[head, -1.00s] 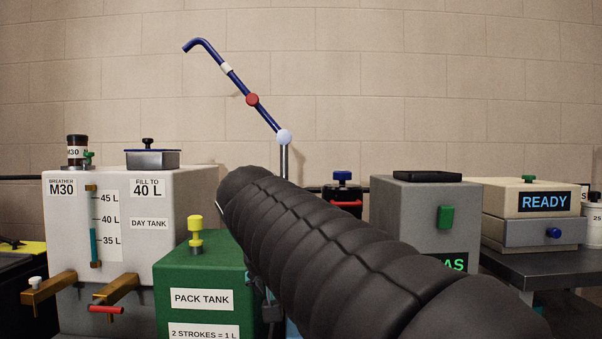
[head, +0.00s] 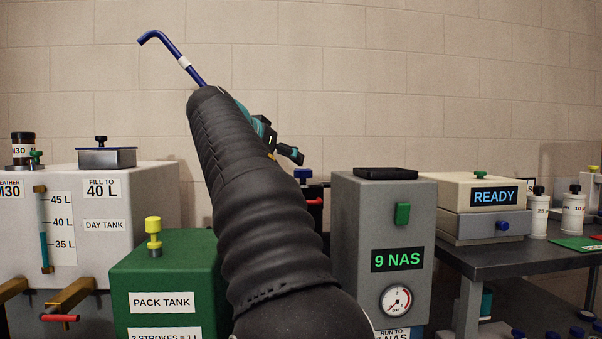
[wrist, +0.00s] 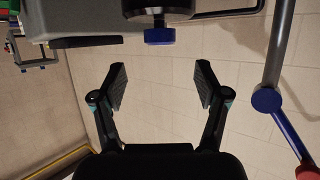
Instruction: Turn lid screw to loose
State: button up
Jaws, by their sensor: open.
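A blue knob (head: 303,173) tops a dark vessel behind my arm in the head view. In the wrist view the same-looking blue knob (wrist: 160,36) sits on a black cylinder, beyond the gap between my fingers. I cannot tell for sure that it is the lid screw, as no label shows. My gripper (wrist: 160,82) is open and empty, its two pads apart and clear of the knob. In the head view my gripper (head: 291,154) shows partly behind my arm, a little above the knob.
A blue crank rod (head: 175,58) rises behind my arm; its grey post (wrist: 277,45) stands right in the wrist view. The green pack tank (head: 165,270), white day tank (head: 140,200) and grey 9 NAS box (head: 345,225) stand close around. Wall space above is free.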

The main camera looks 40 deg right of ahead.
aim_at(303, 172)
jog(key=x, duration=1)
jog(key=shift+w+d+f+p, duration=0.1)
jog(key=shift+w+d+p, duration=0.1)
jog(key=shift+p, duration=0.15)
jog(key=c, duration=1.2)
jog(key=shift+a, duration=0.1)
